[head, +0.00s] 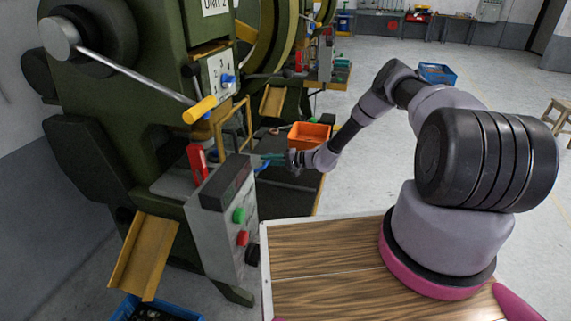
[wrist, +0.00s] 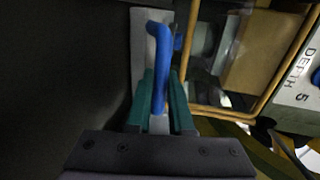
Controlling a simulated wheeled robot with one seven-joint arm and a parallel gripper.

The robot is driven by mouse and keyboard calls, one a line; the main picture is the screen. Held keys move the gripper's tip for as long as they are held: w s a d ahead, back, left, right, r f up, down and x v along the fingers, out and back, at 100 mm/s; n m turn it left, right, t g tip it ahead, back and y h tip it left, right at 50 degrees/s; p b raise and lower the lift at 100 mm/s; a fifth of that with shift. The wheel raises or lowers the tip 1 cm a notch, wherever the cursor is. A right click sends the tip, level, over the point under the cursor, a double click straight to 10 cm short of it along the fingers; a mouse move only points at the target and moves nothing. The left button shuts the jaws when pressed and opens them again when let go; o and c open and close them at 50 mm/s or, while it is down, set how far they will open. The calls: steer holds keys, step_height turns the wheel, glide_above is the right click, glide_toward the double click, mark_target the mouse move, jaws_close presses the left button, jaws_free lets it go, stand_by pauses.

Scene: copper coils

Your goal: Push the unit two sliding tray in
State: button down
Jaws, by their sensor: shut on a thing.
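The green machine labelled UNIT 2 (head: 130,120) fills the left of the head view. A blue bent handle (wrist: 158,55) stands on a pale grey strip (wrist: 138,40) in the wrist view, which looks like part of the sliding tray. My gripper (wrist: 160,90) has teal fingers closed on both sides of this handle. In the head view my gripper (head: 268,160) reaches the machine's right side, with a bit of the blue handle (head: 262,167) at its tips. Most of the tray is hidden behind the control box and machine, so I cannot tell how far out it is.
A grey control box (head: 222,210) with green and red buttons stands close left of my gripper. A yellow wire guard (head: 235,125) and a yellow-tipped lever (head: 200,110) are above. An orange bin (head: 309,135) sits just behind. The floor to the right is open.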

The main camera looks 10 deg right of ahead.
mark_target(253, 163)
steer(key=x, duration=0.3)
steer(key=r+x, duration=0.1)
steer(key=x, duration=0.2)
steer(key=shift+w+a+r, duration=0.2)
steer(key=shift+a, duration=0.15)
steer(key=c, duration=0.8)
jaws_free()
steer(key=shift+a, duration=0.1)
steer(key=v, duration=1.1)
steer(key=shift+f, duration=0.15)
